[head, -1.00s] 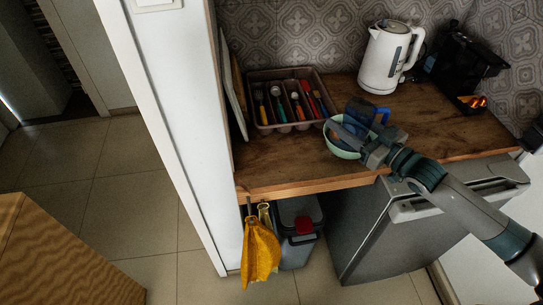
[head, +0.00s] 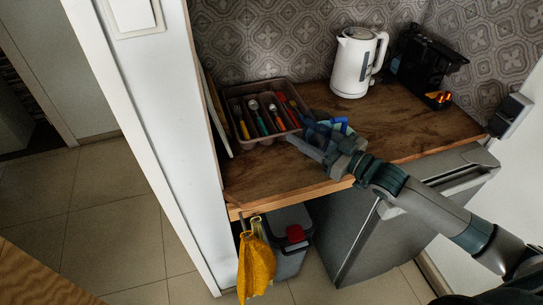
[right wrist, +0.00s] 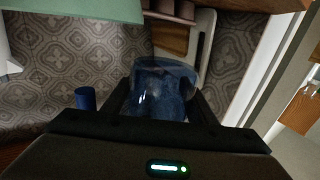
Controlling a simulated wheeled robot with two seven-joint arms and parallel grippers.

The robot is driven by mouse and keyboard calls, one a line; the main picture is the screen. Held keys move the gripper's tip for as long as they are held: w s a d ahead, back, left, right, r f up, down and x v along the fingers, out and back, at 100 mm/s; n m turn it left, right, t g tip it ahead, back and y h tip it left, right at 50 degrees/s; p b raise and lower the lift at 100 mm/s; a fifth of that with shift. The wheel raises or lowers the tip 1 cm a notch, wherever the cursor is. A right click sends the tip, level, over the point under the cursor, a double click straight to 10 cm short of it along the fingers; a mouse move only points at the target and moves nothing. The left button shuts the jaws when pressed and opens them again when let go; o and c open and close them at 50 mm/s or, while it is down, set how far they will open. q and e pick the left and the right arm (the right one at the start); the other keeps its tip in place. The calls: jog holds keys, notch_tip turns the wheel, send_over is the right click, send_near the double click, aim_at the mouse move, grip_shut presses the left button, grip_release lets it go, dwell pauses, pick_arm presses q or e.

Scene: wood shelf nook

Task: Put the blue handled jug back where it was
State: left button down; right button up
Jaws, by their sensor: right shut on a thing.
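The blue handled jug (head: 322,131) is in my right gripper (head: 310,148), over the counter near the cutlery tray's front right corner. In the right wrist view, the translucent blue jug (right wrist: 162,88) sits between the two dark fingers, with its blue handle (right wrist: 86,98) out to the left. The right gripper (right wrist: 160,105) is shut on the jug. A pale green bowl (right wrist: 80,9) shows at the top left of the right wrist view, apart from the jug. My left gripper is out of view.
The wooden counter (head: 405,130) holds a cutlery tray (head: 236,92), a white kettle (head: 355,65) and a black coffee machine (head: 425,65). A white wall panel (head: 165,130) bounds the left. A yellow cloth (head: 255,270) hangs below the front edge. Counter right of the arm is clear.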

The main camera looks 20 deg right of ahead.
jog(key=w+a+f+p, duration=0.1)
jog(key=a+f, duration=0.1)
jog(key=a, duration=0.1)
jog(key=w+a+f+p, duration=0.1)
jog(key=w+a+f, duration=0.1)
jog(key=w+a+f+p, duration=0.1)
jog(key=w+a+f, duration=0.1)
jog(key=a, duration=0.1)
jog(key=shift+w+a, duration=0.1)
jog(key=shift+a, duration=0.25)
jog(key=shift+f+p, duration=0.6)
jog(key=shift+f, duration=1.4)
jog(key=shift+f, duration=0.1)
jog(key=o, duration=1.4)
jog(key=shift+o, duration=0.2)
